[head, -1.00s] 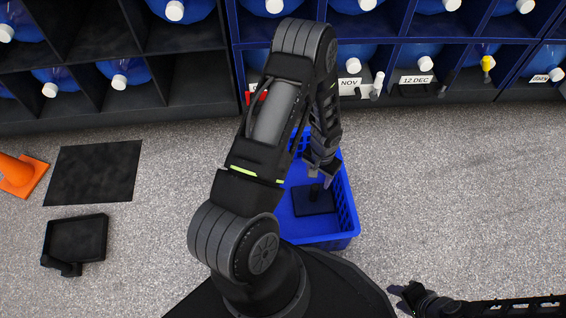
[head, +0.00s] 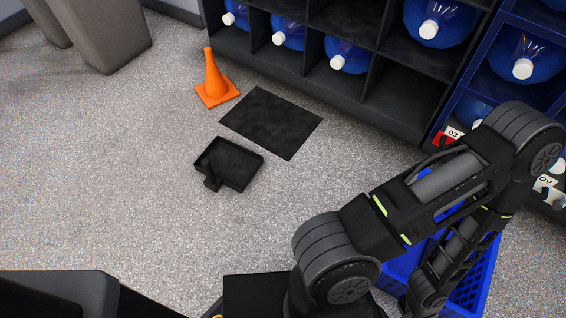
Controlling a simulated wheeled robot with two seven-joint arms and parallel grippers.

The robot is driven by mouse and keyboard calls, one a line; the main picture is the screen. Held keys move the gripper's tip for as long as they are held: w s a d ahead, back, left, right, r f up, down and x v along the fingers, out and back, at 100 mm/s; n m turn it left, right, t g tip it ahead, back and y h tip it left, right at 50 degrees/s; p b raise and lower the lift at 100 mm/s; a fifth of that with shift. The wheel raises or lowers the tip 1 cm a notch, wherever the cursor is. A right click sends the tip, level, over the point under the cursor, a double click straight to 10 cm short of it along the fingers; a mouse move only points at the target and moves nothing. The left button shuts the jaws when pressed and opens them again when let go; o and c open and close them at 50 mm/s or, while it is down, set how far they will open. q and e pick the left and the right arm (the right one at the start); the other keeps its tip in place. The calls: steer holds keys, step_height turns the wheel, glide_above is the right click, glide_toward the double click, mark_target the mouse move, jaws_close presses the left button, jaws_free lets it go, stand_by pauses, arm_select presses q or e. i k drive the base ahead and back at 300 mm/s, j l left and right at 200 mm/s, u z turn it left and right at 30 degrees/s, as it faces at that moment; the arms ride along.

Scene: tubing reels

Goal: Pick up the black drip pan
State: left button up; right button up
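The black drip pan (head: 236,166) lies flat on the speckled floor in the left-centre of the head view. It is a shallow square tray with raised walls and a stubby handle at its lower left corner. No gripper is near it.
A flat black mat (head: 272,122) lies just beyond the pan, with an orange cone (head: 213,80) at its left. A black shelf (head: 345,92) with blue bottles stands behind. A blue basket (head: 480,278) is at lower right. The floor left of the pan is clear.

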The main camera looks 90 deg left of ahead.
mark_target(224, 162)
steer(key=i, duration=0.5)
steer(key=u, duration=3.8)
